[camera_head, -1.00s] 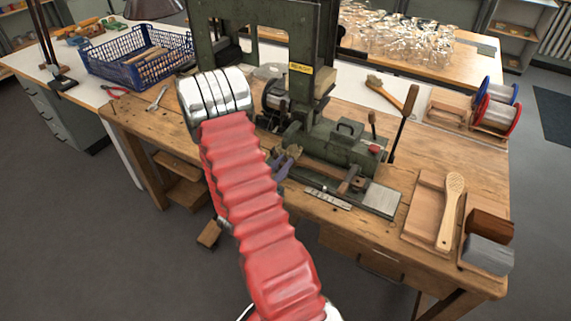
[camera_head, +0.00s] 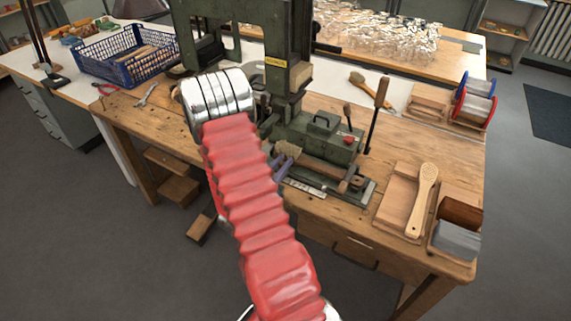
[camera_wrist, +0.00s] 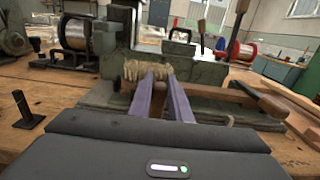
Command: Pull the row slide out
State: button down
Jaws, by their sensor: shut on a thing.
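The row slide, with a long wooden bar (camera_head: 345,178) (camera_wrist: 215,92), lies at the front foot of the green tufting machine (camera_head: 320,136). A pale bristle tuft (camera_head: 287,148) stands at the bar's left end and shows in the wrist view (camera_wrist: 147,70). My gripper (camera_head: 281,165) reaches in from the front, its purple fingers (camera_wrist: 157,92) running up to the tufted end. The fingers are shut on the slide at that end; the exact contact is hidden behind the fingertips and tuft. A metal plate (camera_head: 367,190) shows beyond the bar's right end.
A tall wooden-handled lever (camera_head: 375,115) rises right of the slide. Wire spools (camera_head: 475,102) stand behind. A blue crate (camera_head: 125,55) is at back left.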

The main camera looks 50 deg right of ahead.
jog(key=shift+s, duration=0.1)
jog(key=c, duration=1.6)
grip_release()
jog(key=shift+s, duration=0.1)
jog(key=shift+c, duration=0.2)
jog(key=shift+a, duration=0.1)
jog(key=s+a, duration=0.1)
jog(key=a, duration=1.2)
jog(key=shift+s+a, duration=0.25)
jog(key=shift+f, duration=0.1)
